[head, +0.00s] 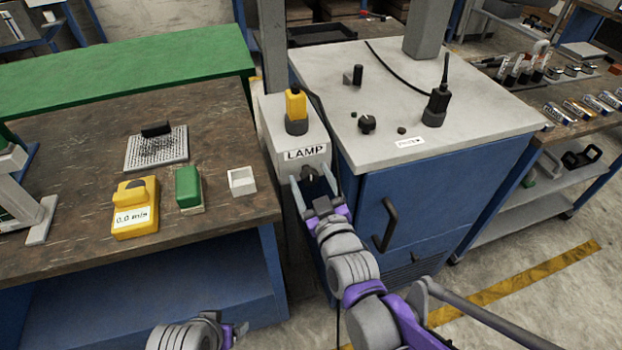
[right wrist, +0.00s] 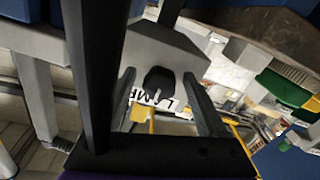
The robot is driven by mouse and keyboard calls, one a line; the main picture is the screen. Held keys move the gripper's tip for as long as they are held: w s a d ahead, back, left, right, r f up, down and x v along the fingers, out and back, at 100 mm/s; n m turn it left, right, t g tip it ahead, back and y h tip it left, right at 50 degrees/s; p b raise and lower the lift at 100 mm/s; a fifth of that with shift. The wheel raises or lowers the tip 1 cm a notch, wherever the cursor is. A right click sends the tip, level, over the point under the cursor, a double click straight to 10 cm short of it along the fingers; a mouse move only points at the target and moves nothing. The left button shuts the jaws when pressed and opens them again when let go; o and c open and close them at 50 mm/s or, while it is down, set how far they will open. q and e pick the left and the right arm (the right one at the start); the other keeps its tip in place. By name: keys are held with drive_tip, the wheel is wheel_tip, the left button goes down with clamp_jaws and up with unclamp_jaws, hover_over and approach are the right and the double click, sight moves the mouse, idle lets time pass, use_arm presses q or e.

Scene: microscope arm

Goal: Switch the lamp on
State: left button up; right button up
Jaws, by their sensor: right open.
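The lamp box (head: 284,128) is a light grey housing with a LAMP label, standing between the wooden bench and the grey-topped cabinet. A small dark knob (head: 310,173) sits on its front below the label. My right gripper (head: 312,180) is open, with one finger on each side of the knob. In the right wrist view the black knob (right wrist: 158,80) shows between the two spread fingers, with gaps on both sides. My left gripper (head: 235,332) is at the bottom edge, low in front of the bench, partly cut off; its jaws are unclear.
A yellow-and-black handset (head: 296,108) stands on the lamp box. The cabinet (head: 440,150) to the right has a black handle (head: 386,225) and a radio (head: 437,102) on top. The wooden bench (head: 75,150) at left holds a yellow meter (head: 135,208) and a green block (head: 188,187).

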clamp_jaws()
drive_tip(key=shift+m, duration=0.3)
drive_tip(key=m, duration=0.3)
drive_tip(key=shift+m, duration=0.4)
drive_tip(key=m, duration=0.4)
drive_tip(key=shift+s+a, duration=0.1)
drive_tip(key=m, duration=0.5)
drive_tip(key=shift+m+b, duration=0.6)
drive_tip(key=shift+m, duration=1.6)
